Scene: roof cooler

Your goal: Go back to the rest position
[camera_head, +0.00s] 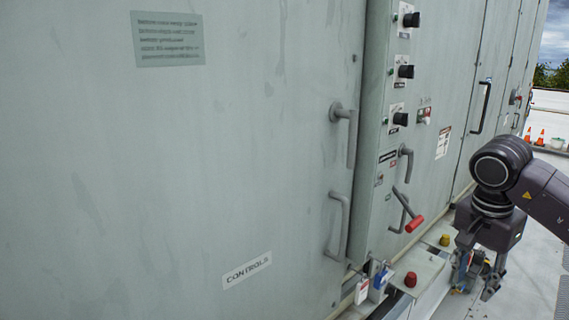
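My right gripper (478,277) hangs fingers-down at the right, below its dark arm joint. Its fingers stand apart. Small coloured parts show around them, and I cannot tell whether anything touches them. The grey-green cooler cabinet (180,150) fills the left and middle, with its door marked "CONTROLS" (247,270). Its panel has a red-ended lever (413,224) tilted down. My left gripper is not in view.
A ledge at the cabinet's foot carries a red knob (410,280), a yellow knob (444,240), a red-and-white padlock (362,290) and a blue padlock (382,278). Grey door handles (340,225) stick out. Orange cones (540,138) stand far right. Pale roof floor (530,275) lies right of the ledge.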

